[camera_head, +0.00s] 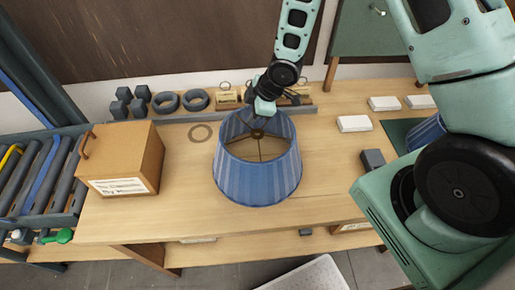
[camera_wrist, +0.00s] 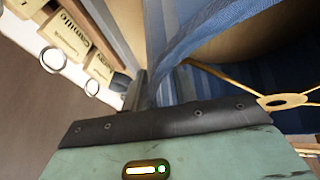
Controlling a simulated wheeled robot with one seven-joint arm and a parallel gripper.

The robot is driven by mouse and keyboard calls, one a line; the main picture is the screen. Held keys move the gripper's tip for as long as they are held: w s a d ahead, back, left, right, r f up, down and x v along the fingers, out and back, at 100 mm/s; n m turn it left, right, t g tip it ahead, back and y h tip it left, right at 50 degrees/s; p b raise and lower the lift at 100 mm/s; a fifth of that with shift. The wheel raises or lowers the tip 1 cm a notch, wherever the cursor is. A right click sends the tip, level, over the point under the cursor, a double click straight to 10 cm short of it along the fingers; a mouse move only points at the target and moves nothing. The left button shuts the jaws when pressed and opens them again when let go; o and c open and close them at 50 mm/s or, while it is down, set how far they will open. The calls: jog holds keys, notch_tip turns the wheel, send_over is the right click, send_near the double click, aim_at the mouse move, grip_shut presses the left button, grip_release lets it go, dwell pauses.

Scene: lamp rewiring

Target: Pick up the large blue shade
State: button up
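The large blue shade (camera_head: 258,180) is a striped, open-topped cone near the middle of the wooden table. Its brass-coloured spider ring shows inside the top and also in the wrist view (camera_wrist: 285,101). My gripper (camera_head: 262,110) is at the shade's far top rim, pointing down. In the wrist view the fingers (camera_wrist: 145,92) sit close together with the blue rim running between them, so my gripper looks shut on the rim. The inner finger is mostly hidden by the shade. I cannot tell whether the shade's bottom touches the table.
A wooden box (camera_head: 122,160) stands left of the shade. Dark weights and rings (camera_head: 166,101) and labelled blocks (camera_head: 228,98) line the back. White boxes (camera_head: 354,124) and a dark grey block (camera_head: 373,160) lie right. Another blue shade (camera_head: 427,132) is partly hidden behind my arm.

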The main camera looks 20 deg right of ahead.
grip_shut()
dwell(1.4)
